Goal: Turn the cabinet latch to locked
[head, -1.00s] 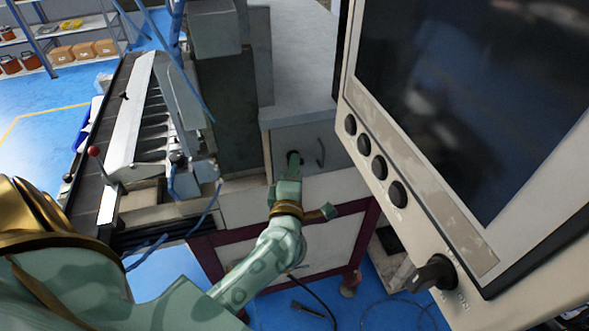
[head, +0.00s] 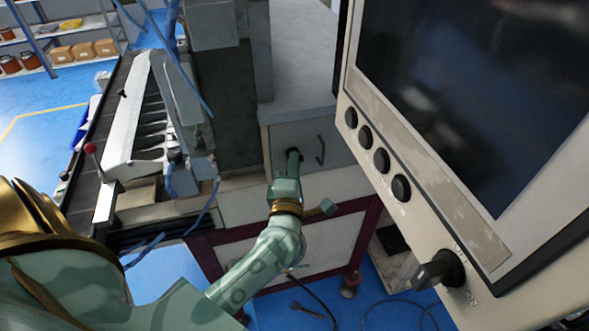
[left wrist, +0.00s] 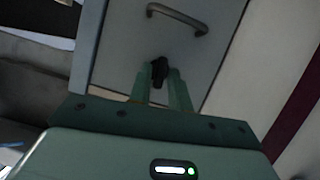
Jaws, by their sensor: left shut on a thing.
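The cabinet latch is a small dark knob on the grey cabinet door (head: 310,142). In the left wrist view the latch (left wrist: 158,72) stands between the fingers, below the door's handle (left wrist: 178,18). My left gripper (left wrist: 160,82) is shut on the latch. In the head view my left gripper (head: 292,158) reaches the door's left part, and its fingers hide most of the latch. The curved handle (head: 320,150) is just right of the fingers. My right gripper is not in view.
A large control panel with a dark screen (head: 470,80), several black buttons and a black rotary switch (head: 438,270) fills the right side, close to my arm. The winder machine (head: 150,130) stands to the left. A cable lies on the blue floor below.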

